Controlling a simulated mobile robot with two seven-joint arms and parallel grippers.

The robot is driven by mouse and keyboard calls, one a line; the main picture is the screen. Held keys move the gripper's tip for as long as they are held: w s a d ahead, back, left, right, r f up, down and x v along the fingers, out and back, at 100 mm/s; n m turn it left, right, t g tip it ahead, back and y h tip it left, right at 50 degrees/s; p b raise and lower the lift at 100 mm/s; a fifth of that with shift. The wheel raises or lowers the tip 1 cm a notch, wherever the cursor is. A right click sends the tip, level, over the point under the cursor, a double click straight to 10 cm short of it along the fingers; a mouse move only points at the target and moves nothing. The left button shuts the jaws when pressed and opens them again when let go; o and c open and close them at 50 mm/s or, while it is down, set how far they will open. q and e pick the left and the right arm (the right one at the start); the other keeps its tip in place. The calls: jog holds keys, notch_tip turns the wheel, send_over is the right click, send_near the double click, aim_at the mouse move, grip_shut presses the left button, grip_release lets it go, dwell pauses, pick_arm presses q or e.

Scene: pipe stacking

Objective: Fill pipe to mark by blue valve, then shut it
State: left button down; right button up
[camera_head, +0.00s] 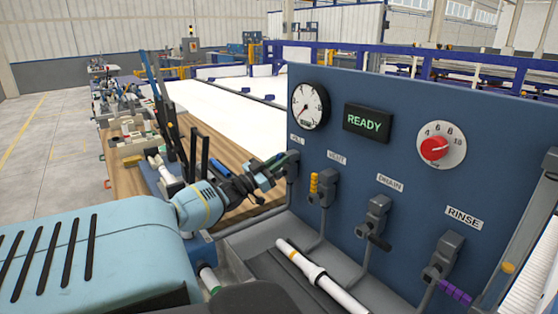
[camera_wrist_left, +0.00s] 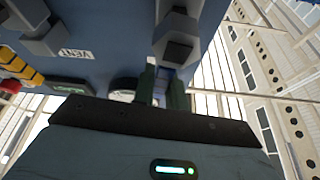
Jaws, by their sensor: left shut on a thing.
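My left gripper (camera_head: 272,171) is shut on the lever of the leftmost valve (camera_head: 291,165), the one under the FILL label. In the left wrist view, a bluish lever (camera_wrist_left: 160,76) shows between its two dark fingers (camera_wrist_left: 161,90); most of it is hidden. A white pipe (camera_head: 332,291) with a yellow band near its upper end lies tilted in the grey trough below the panel. Its inside and any liquid level do not show. My right gripper is not in view.
The blue panel (camera_head: 400,85) carries a green READY display (camera_head: 367,122) and a red dial (camera_head: 434,149). A yellow-handled VENT valve (camera_head: 324,187), a dark-handled DRAIN valve (camera_head: 374,220) and a purple-handled RINSE valve (camera_head: 445,262) stand to the right. A cluttered wooden bench (camera_head: 215,150) lies behind my arm.

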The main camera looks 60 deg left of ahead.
pick_arm(q)
jog(key=shift+a+f+n+y, duration=0.2)
jog(key=shift+n+y, duration=0.2)
jog(key=shift+n, duration=0.25)
jog(key=shift+a+f+n+y, duration=0.15)
jog(key=shift+n+y, duration=0.25)
jog(key=shift+n, duration=0.25)
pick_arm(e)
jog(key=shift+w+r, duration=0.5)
pick_arm(q)
jog(key=shift+r, duration=0.1)
jog(key=c, duration=1.4)
grip_release()
jog(key=shift+a, duration=0.1)
jog(key=shift+c, duration=0.2)
jog(key=shift+r, duration=0.2)
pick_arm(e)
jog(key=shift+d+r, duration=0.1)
